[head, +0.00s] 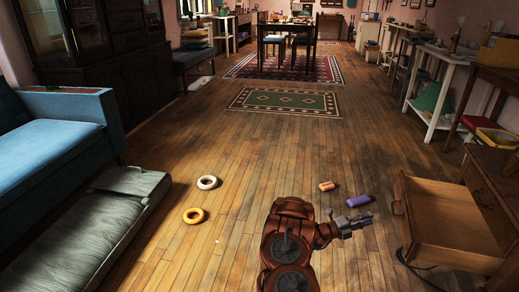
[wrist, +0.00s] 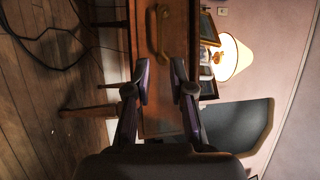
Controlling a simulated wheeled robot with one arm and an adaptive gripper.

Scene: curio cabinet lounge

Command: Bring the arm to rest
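My arm reaches forward from the bottom middle of the head view and bends right. My gripper (head: 356,222) is at its end, pointing right toward an open wooden drawer (head: 450,222), with a gap between them. In the wrist view my gripper (wrist: 162,78) has its two fingers apart, with nothing between the tips. Beyond them is a brown wooden front (wrist: 178,30) with a curved handle (wrist: 155,35); the view is turned sideways.
A purple cylinder (head: 359,201) and an orange one (head: 327,186) lie on the floor near my gripper. A white ring (head: 207,182) and a yellow ring (head: 194,215) lie left. A blue sofa (head: 50,145) and grey cushion (head: 95,225) line the left. The middle floor is clear.

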